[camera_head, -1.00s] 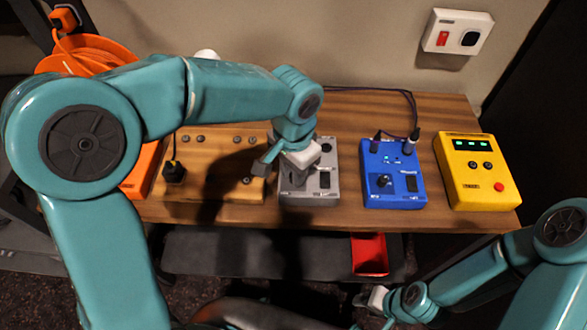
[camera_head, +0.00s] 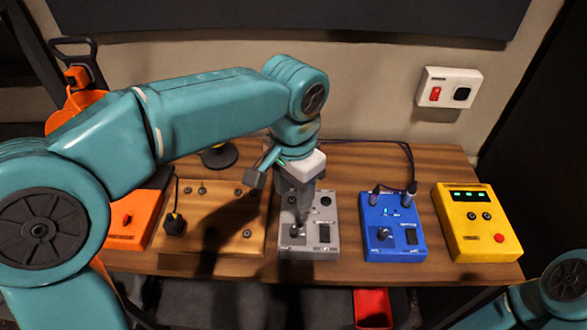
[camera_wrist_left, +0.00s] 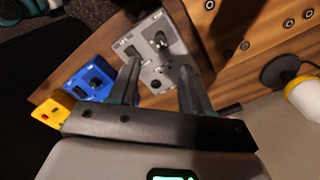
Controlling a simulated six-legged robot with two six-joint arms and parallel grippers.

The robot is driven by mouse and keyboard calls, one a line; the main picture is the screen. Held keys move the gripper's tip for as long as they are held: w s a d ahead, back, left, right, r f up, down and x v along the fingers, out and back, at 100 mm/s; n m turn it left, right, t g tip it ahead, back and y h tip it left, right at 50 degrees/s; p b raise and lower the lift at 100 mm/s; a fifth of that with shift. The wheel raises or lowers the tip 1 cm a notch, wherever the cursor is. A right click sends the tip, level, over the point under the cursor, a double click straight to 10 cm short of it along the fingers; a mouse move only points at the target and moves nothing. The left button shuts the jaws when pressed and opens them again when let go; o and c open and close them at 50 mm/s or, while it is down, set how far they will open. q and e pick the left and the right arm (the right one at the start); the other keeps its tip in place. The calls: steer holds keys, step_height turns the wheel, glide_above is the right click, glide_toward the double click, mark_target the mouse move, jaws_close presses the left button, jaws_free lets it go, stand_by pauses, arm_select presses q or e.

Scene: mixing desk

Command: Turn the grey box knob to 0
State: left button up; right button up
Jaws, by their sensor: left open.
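The grey box (camera_head: 329,247) stands on the wooden desk between the wooden board and the blue box. Its knob (camera_head: 297,231) sits at the front left of its top, partly hidden by my fingers; the knob also shows in the left wrist view (camera_wrist_left: 160,40). A black switch (camera_head: 324,232) is to its right. My left gripper (camera_head: 300,215) points down over the grey box, fingers close above the knob. In the left wrist view the open fingers (camera_wrist_left: 160,72) are apart with the grey box beyond them. I cannot tell contact or the knob's setting. My right gripper is out of view.
The blue box (camera_head: 394,227) with cables and the yellow box (camera_head: 475,222) stand to the right. The wooden board (camera_head: 205,232) and the orange box (camera_head: 127,228) are on the left. A red container (camera_head: 372,307) lies below the desk's front edge. A wall panel (camera_head: 448,88) is behind.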

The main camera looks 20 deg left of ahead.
arm_select(q)
step_height(320, 180, up, 5)
steer(key=shift+f, duration=0.1)
stand_by(0.7)
